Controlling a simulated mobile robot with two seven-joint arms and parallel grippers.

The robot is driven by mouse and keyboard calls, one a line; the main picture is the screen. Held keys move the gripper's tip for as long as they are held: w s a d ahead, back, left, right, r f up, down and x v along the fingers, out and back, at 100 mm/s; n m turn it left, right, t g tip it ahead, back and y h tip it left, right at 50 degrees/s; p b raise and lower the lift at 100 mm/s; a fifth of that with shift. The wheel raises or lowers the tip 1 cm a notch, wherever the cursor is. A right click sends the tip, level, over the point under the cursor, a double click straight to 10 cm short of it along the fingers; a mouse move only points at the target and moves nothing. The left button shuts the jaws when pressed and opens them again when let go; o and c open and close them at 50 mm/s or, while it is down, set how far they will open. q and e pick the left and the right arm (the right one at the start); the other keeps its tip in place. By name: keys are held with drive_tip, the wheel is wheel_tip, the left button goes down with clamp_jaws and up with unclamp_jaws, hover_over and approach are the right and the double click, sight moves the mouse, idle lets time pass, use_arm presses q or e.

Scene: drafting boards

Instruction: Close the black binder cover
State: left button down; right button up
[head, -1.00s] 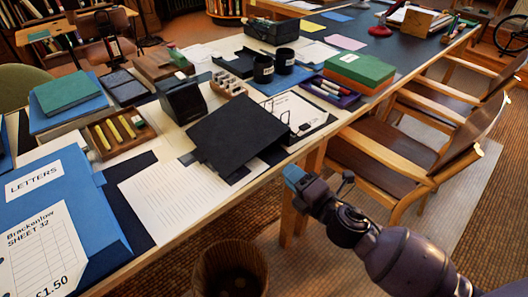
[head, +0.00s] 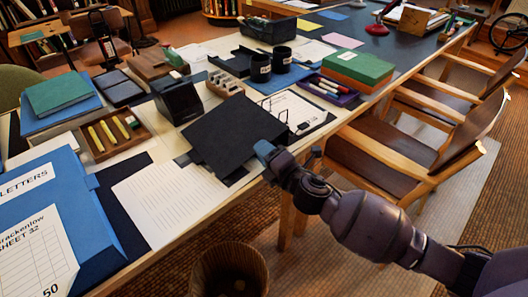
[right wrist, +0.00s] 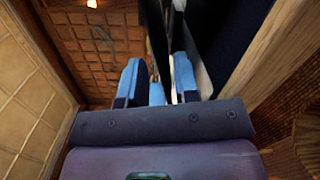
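The black binder's cover (head: 232,132) stands open, a dark panel tilted up to the left of the rings. The binder's white page (head: 297,108) lies flat at the right, with the metal rings beside it. My right gripper (head: 264,151) is at the near right edge of the cover. In the right wrist view, the blue fingers of my right gripper (right wrist: 157,78) are apart, and a thin dark edge of the cover (right wrist: 157,35) reaches between them. Whether they touch it I cannot tell. My left gripper is not in view.
A printed sheet (head: 160,200) lies left of the binder, near blue folders (head: 85,205). A pen tray (head: 326,91) and green box (head: 358,68) stand behind it. Wooden chairs (head: 390,160) are at the right, and a waste basket (head: 230,272) is below the table edge.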

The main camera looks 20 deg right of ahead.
clamp_jaws()
drive_tip(key=shift+r, duration=0.15)
idle(0.4)
